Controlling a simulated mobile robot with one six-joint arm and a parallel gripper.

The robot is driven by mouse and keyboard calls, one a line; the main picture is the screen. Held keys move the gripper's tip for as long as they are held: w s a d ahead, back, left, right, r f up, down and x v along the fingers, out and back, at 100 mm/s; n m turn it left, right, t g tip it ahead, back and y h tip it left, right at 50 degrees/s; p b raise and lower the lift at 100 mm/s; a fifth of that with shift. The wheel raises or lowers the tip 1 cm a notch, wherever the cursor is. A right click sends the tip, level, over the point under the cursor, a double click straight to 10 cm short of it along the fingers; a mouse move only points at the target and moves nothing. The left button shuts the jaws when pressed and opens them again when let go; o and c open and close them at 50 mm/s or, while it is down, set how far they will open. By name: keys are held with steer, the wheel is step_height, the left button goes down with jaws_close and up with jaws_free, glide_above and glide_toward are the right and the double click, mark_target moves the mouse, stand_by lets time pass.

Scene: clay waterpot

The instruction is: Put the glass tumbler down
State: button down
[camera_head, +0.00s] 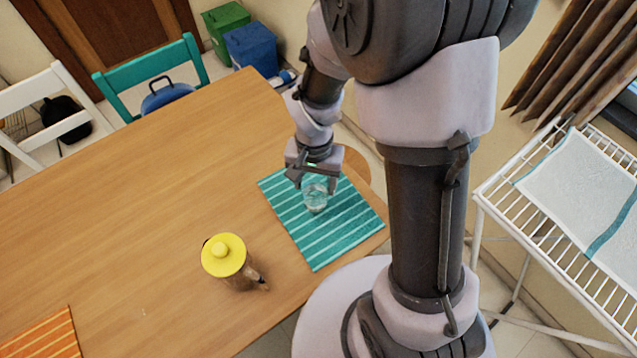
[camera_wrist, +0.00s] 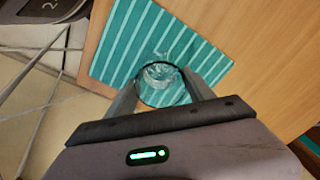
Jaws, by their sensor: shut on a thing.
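The clear glass tumbler (camera_head: 315,199) is at the teal striped placemat (camera_head: 342,232), near the table's edge, and looks upright. My gripper (camera_head: 314,186) reaches down over it and is shut on it. In the wrist view the tumbler (camera_wrist: 160,82) is between the two fingers of my gripper (camera_wrist: 160,100), with the placemat (camera_wrist: 112,55) behind it. I cannot tell whether the tumbler's base touches the mat.
A clay waterpot with a yellow lid (camera_head: 223,256) stands on the wooden table (camera_head: 150,220), left of the placemat. An orange striped mat (camera_head: 45,335) lies at the lower left. A white rack (camera_head: 540,230) stands at the right. The table's middle is clear.

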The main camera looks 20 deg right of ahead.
mark_target(319, 185)
steer(key=shift+w+d+f, duration=0.1)
steer(key=shift+w+d, duration=0.5)
steer(key=shift+w+d+f+b, duration=0.1)
steer(key=shift+f+b, duration=1.05)
steer(key=shift+f, duration=0.55)
steer(key=shift+f, duration=0.2)
steer(key=shift+c, duration=1.9)
jaws_free()
